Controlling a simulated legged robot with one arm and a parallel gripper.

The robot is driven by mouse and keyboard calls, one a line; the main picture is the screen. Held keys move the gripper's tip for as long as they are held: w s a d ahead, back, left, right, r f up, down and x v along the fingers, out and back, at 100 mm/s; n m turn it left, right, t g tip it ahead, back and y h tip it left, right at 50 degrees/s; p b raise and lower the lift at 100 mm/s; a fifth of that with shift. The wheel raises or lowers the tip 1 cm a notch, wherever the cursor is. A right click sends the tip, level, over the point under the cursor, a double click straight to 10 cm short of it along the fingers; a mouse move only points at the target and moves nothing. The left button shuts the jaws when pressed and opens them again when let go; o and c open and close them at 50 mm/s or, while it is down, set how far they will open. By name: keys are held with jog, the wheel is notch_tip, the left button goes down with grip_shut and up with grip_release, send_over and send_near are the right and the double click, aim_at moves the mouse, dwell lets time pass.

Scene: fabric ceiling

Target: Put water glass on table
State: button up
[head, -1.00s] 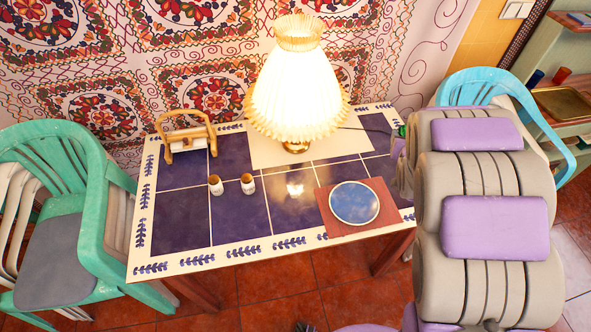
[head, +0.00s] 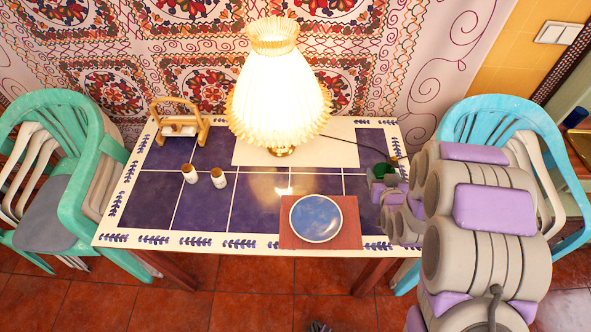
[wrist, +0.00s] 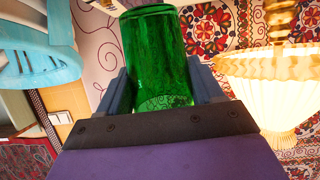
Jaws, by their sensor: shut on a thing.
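The water glass is green and see-through. In the wrist view the glass (wrist: 158,55) fills the top middle, held between the two dark fingers of my gripper (wrist: 165,85). In the head view a small green part of the glass (head: 384,170) shows at the end of my arm, over the right part of the table (head: 258,242). My gripper there (head: 380,180) is mostly hidden by my arm. I cannot tell whether the glass touches the tabletop.
A lit lamp (head: 278,95) stands at the table's back middle. A blue plate (head: 317,218) on a reddish mat (head: 347,240), two small shakers (head: 218,178) and a wooden holder (head: 180,125) are on the table. Chairs stand left (head: 85,130) and right (head: 505,110). The left-front tiles are clear.

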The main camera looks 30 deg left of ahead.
jog(key=s+a+f+n+g+y, duration=0.4)
jog(key=s+a+f, duration=0.3)
jog(key=s+a, duration=0.6)
jog(key=shift+n+t, duration=0.3)
jog(key=w, duration=0.1)
jog(key=w+a+b, duration=0.1)
jog(key=w, duration=0.1)
jog(key=w+f+b, duration=0.1)
jog(key=shift+w+a, duration=0.35)
jog(key=shift+w, duration=0.05)
jog(key=w, duration=0.3)
jog(key=w+b, duration=0.1)
jog(key=w, duration=0.3)
jog(key=w+f, duration=0.1)
jog(key=w, duration=0.2)
jog(key=shift+w+a, duration=0.15)
jog(key=shift+a, duration=0.15)
jog(key=f, duration=0.1)
jog(key=f+b, duration=0.1)
jog(key=f, duration=0.1)
jog(key=shift+d+f+b, duration=0.2)
jog(key=shift+f+b, duration=0.05)
jog(key=shift+b, duration=0.05)
jog(key=shift+d, duration=0.1)
jog(key=shift+r, duration=0.1)
